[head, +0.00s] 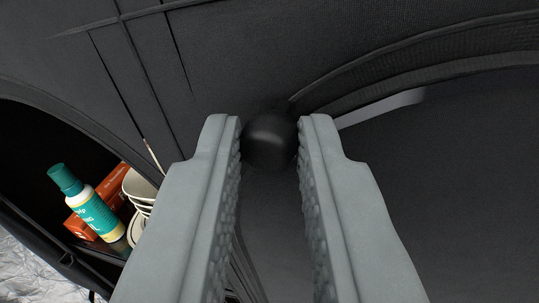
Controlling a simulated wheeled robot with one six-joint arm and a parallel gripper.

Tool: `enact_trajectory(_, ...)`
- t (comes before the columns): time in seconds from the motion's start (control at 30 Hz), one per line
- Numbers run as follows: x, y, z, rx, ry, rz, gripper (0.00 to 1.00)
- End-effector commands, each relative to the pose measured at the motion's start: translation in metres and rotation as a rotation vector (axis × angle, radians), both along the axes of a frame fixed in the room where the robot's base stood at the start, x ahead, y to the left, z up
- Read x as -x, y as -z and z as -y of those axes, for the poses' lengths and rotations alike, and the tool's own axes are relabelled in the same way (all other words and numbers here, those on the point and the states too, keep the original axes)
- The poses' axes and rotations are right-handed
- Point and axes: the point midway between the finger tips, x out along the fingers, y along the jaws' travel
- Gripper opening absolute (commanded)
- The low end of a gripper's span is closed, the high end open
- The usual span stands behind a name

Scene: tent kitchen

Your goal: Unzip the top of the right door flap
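A round black ball (270,139), which looks like the zipper pull, sits between the tips of my gripper (269,142). The two grey fingers stand apart by about the ball's width, and their inner faces appear to touch it on both sides. The dark door flap (440,170) spreads behind and to the right of the fingers. A curved seam (420,70) runs from just above the ball to the upper right, with a pale grey sliver beneath it. The zipper teeth are too dark to make out.
At the lower left, an opening shows a shelf with a teal-and-white bottle (95,207), orange-red boxes (112,186) and stacked white bowls (139,190). Crinkled silvery material (30,275) lies at the bottom left corner. Dark tent fabric (90,60) fills the top.

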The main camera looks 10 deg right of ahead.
Motion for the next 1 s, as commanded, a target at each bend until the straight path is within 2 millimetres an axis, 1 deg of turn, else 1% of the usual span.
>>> enact_trajectory(0.03,0.0,0.0,0.0,0.0,0.0,0.0,0.06)
enact_trajectory(0.07,0.0,0.0,0.0,0.0,0.0,0.0,0.01)
enact_trajectory(0.27,0.0,0.0,0.0,0.0,0.0,0.0,0.0)
enact_trajectory(0.37,0.002,0.0,0.003,0.001,0.0,0.0,0.0)
enact_trajectory(0.47,0.007,0.0,0.012,0.001,0.002,-0.001,0.0)
enact_trajectory(0.57,0.016,-0.001,0.027,0.0,0.002,0.0,0.0)
enact_trajectory(0.67,0.028,0.0,0.05,0.001,0.004,-0.002,0.0)
enact_trajectory(0.77,0.044,-0.001,0.078,0.0,0.005,-0.001,0.0)
enact_trajectory(0.8,0.051,-0.001,0.09,0.001,0.006,0.0,0.0)
enact_trajectory(0.97,0.08,-0.001,0.139,0.001,0.006,0.0,0.0)
enact_trajectory(1.0,0.087,-0.001,0.151,0.001,0.006,-0.001,0.0)
